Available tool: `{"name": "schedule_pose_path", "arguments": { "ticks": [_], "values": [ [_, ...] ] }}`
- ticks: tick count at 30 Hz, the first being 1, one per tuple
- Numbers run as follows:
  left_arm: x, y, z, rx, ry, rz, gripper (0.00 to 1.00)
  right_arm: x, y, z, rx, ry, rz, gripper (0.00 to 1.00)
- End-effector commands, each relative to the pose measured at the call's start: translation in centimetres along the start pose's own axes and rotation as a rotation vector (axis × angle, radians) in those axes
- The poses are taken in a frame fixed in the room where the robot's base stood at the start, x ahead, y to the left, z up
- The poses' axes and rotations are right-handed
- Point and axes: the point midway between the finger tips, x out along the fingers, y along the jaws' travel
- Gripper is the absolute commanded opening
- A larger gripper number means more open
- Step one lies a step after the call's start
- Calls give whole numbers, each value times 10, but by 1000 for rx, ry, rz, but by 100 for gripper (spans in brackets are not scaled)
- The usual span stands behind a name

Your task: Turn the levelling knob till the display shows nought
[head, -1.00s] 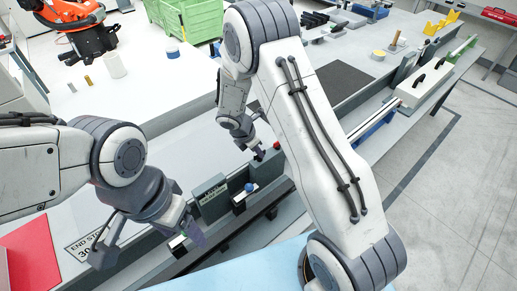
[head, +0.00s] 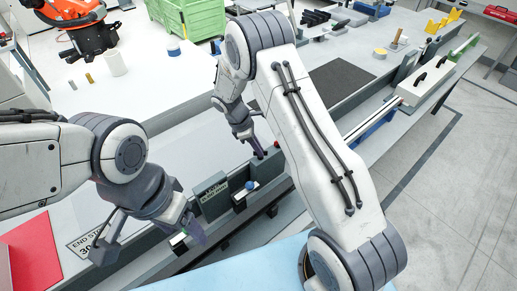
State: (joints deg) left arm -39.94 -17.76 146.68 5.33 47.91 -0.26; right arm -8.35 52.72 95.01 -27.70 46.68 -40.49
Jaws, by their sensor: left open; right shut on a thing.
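My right gripper (head: 258,153) points down at the front rail of the bench, beside a red button (head: 277,145). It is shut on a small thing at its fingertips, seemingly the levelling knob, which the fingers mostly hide. A dark display box (head: 211,197) stands on the rail left of it; its lettering is too small to read. A blue knob (head: 250,186) sits on a small block between the display and my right gripper.
An end-stop sign (head: 84,243) and a red panel (head: 32,250) lie at the left. The grey bench top (head: 180,150) behind the rail is largely clear. A dark mat (head: 338,83) and a green crate (head: 190,18) are farther back. My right arm covers part of the rail.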

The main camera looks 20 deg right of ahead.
Motion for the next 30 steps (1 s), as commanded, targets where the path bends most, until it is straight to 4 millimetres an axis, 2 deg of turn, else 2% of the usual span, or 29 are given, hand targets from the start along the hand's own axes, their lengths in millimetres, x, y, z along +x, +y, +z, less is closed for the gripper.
{"name": "schedule_pose_path", "arguments": {
  "ticks": [14, 15, 16, 17, 26, 30],
  "values": [
    [0, 0, 0, 0, 0, 0, 72, 0, 0, 0, 10, 0, -4, 0],
    [0, 0, 0, 0, 0, 0, 72, 0, 0, 0, 10, 0, -4, 23],
    [0, 0, 0, 0, 0, 0, 72, 0, 0, 0, 10, 0, -4, 34],
    [0, 0, 0, 0, 0, 0, 72, 0, 0, 0, 10, 0, -4, 38],
    [1, 0, 0, 0, 0, 0, 72, -1, 0, 0, 10, 0, -3, 38],
    [6, 0, 0, -1, 0, 0, 72, -11, 2, -1, 12, 2, 1, 38]
  ]
}}
